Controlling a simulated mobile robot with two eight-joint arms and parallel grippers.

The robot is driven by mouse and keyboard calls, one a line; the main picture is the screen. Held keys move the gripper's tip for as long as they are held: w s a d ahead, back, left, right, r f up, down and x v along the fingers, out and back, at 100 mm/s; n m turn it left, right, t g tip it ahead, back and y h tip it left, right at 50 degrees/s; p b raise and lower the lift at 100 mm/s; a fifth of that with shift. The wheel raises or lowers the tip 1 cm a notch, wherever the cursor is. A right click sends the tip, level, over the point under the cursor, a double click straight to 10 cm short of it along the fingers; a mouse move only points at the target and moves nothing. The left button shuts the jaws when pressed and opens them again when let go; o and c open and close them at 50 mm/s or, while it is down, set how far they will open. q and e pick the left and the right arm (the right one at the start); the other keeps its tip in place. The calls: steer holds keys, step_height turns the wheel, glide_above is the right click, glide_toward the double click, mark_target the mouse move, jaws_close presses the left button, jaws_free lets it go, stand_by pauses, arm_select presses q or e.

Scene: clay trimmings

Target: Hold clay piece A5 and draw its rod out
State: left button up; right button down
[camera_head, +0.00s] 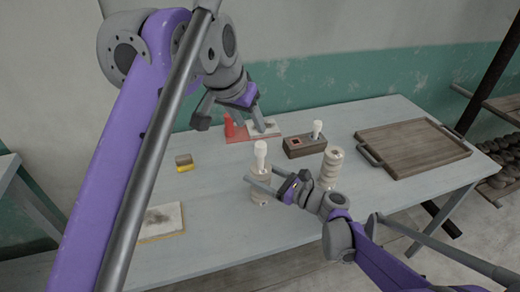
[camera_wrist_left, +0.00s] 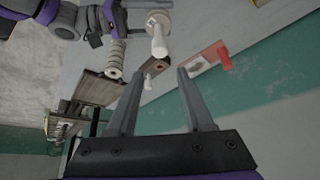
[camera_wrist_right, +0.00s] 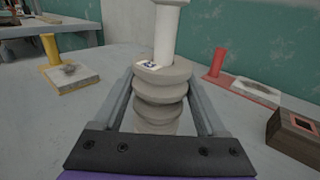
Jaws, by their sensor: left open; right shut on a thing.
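A pale ribbed clay piece (camera_head: 259,193) stands upright on the table with a white rod (camera_head: 260,155) rising from its top. In the right wrist view the clay piece (camera_wrist_right: 160,95) has a small printed label on top, too small to read surely, beside the rod (camera_wrist_right: 166,38). My right gripper (camera_head: 268,188) is shut around the clay body from the sides. My left gripper (camera_head: 231,124) is open and empty, high up behind the clay piece and near the red board. In the left wrist view the rod (camera_wrist_left: 158,42) lies beyond the open fingers.
A second ribbed clay stack (camera_head: 331,168) stands close to the right. Behind it is a dark box (camera_head: 300,148) holding a white rod (camera_head: 317,130). A red board (camera_head: 240,136) is at the back, a wooden tray (camera_head: 412,145) at right, a yellow-edged pad (camera_head: 162,220) at left.

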arm_select(q)
steer(key=w+d+f+m+t+h, duration=0.1)
steer(key=w+d+t+h, duration=0.2)
steer(key=w+d, duration=0.3)
steer(key=d, duration=0.4)
steer(key=shift+d+f+m+t+h, duration=0.25)
steer(key=shift+f+m+t+h, duration=0.05)
steer(key=shift+f+m, duration=0.1)
steer(key=n+t+y, duration=0.9)
glide_toward(261, 165)
steer(key=w, duration=0.3)
steer(key=w+a, duration=0.1)
steer(key=w, duration=0.7)
steer(key=shift+a, duration=0.35)
jaws_close()
